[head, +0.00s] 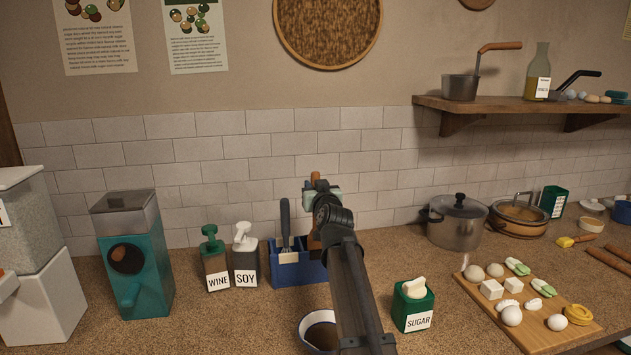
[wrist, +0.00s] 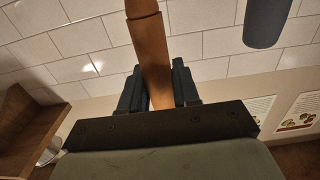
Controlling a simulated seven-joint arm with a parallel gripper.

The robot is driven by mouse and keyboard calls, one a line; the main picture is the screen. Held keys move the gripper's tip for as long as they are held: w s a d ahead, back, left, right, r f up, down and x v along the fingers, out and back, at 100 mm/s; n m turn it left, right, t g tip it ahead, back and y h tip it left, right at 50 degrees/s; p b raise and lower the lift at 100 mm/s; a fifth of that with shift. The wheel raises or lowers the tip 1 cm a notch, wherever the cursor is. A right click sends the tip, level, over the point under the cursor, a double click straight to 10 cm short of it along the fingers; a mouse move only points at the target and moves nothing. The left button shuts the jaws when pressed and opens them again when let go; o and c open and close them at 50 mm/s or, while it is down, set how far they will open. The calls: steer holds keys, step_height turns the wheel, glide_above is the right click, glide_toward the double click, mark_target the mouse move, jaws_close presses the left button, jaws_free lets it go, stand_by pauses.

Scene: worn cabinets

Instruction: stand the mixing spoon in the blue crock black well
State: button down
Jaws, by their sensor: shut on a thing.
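My gripper (head: 320,190) is above the blue crock (head: 312,272), shut on the wooden mixing spoon. The spoon's brown shaft (wrist: 150,50) stands between the two dark fingers in the wrist view. In the head view, a short brown end (head: 315,176) shows above the gripper, and a brown part (head: 314,243) shows below it at the crock. My arm hides the crock's right part. I cannot tell whether the spoon's lower end is inside, or which well is black. A dark-handled utensil (head: 285,217) stands in the crock's left part; its handle also shows in the wrist view (wrist: 268,20).
Soy (head: 246,262) and wine (head: 216,264) bottles stand left of the crock. A dark-filled bowl (head: 305,326) is in front, a green sugar box (head: 414,310) to the right. The tiled wall (head: 260,150) is close behind. A wooden shelf (head: 520,108) hangs at right.

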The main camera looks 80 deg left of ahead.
steer(key=shift+f, duration=2.9)
steer(key=c, duration=0.7)
jaws_free()
steer(key=shift+c, duration=0.2)
steer(key=shift+o, duration=0.3)
steer(key=shift+o, duration=0.9)
steer(key=d+r, duration=0.2)
steer(key=d, duration=0.6)
